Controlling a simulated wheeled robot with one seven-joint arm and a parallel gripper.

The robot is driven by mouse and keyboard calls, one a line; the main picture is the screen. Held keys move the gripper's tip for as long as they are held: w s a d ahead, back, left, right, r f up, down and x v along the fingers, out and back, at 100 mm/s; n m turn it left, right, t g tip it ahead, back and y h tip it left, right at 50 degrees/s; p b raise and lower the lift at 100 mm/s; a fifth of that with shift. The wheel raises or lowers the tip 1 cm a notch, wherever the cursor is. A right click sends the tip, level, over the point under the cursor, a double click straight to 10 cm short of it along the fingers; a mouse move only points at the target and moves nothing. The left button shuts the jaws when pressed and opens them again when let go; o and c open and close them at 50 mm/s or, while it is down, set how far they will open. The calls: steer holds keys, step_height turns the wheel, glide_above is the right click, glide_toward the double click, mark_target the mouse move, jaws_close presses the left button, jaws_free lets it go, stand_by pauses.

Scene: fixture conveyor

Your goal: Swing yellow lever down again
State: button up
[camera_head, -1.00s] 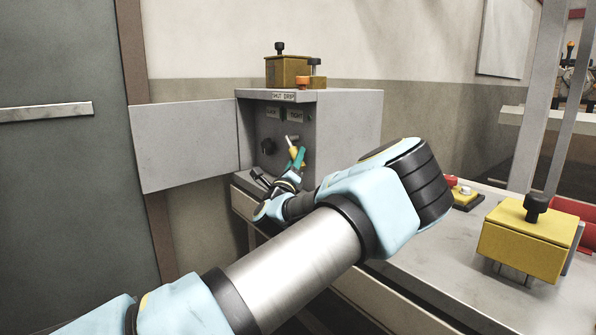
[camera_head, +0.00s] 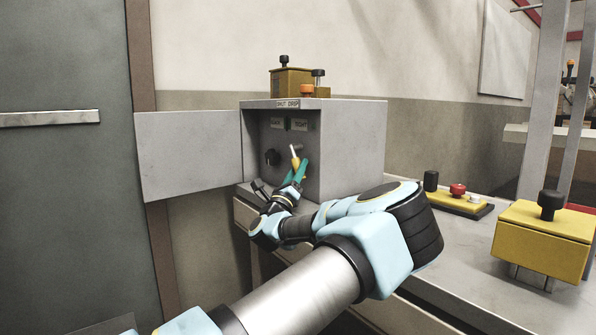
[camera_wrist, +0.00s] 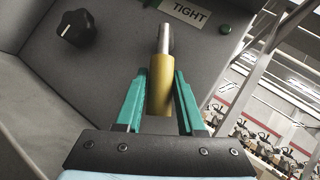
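The yellow lever (camera_head: 296,162) is on the recessed front panel of the grey box. Its bare metal shaft shows above the yellow sleeve, and the sleeve points down and outward. My gripper (camera_head: 298,172) is at the lever, with its teal fingers on either side of the sleeve. In the wrist view the yellow lever (camera_wrist: 161,85) stands between the fingertips of my gripper (camera_wrist: 161,75). They lie close along both its sides; whether they press on it cannot be told.
The grey box (camera_head: 350,150) has its door (camera_head: 190,155) swung open to the left. A black knob (camera_head: 271,157) is left of the lever. A TIGHT label (camera_wrist: 188,12) is above it. A yellow box (camera_head: 545,240) and button panel (camera_head: 455,203) stand on the bench at right.

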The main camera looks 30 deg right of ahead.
steer(key=o, duration=0.4)
steer(key=shift+c, duration=0.2)
steer(key=shift+a, duration=0.1)
steer(key=v, duration=1)
steer(key=shift+s+a+f, duration=0.2)
steer(key=shift+s, duration=0.05)
